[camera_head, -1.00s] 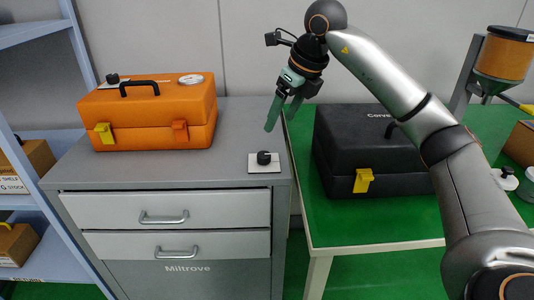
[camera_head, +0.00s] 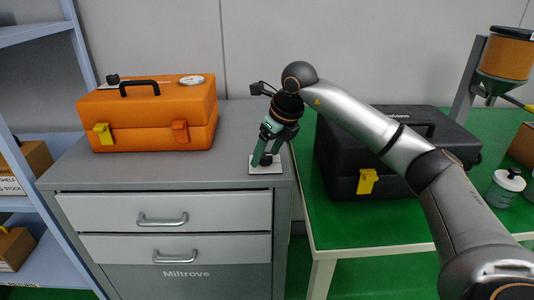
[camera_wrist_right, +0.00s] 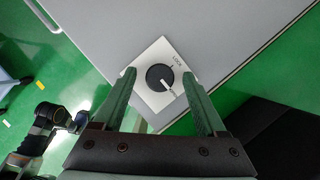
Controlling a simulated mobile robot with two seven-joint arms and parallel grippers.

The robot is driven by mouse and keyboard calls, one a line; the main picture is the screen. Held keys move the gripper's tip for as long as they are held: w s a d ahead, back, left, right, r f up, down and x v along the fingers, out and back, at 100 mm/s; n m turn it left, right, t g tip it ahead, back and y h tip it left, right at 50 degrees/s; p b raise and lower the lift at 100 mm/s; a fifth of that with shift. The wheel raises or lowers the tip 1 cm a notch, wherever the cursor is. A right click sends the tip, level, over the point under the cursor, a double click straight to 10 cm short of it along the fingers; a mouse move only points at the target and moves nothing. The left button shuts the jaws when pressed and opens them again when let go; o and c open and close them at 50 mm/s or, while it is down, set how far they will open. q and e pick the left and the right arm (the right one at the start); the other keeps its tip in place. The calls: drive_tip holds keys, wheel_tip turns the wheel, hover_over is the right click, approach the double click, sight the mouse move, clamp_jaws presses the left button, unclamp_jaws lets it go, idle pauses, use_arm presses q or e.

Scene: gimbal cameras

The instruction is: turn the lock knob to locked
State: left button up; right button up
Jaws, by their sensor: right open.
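The lock knob (camera_head: 266,159) is a round black knob on a square white plate (camera_head: 254,170), on the front right corner of the grey cabinet top. In the right wrist view the knob (camera_wrist_right: 157,73) has a white pointer aimed toward the lower right of the plate (camera_wrist_right: 153,55). The word LOCK and a short mark are at the plate's upper right, away from the pointer. My right gripper (camera_head: 264,158) is open, its green fingers pointing down at the knob. In the wrist view its fingertips (camera_wrist_right: 159,74) lie on either side of the knob, with gaps visible.
An orange toolbox (camera_head: 150,115) stands on the cabinet (camera_head: 215,173) at the left. A black case (camera_head: 385,160) sits on the green table close to my right arm. Part of my left arm shows at lower left in the wrist view; its fingers cannot be made out.

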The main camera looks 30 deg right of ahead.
clamp_jaws()
idle(0.7)
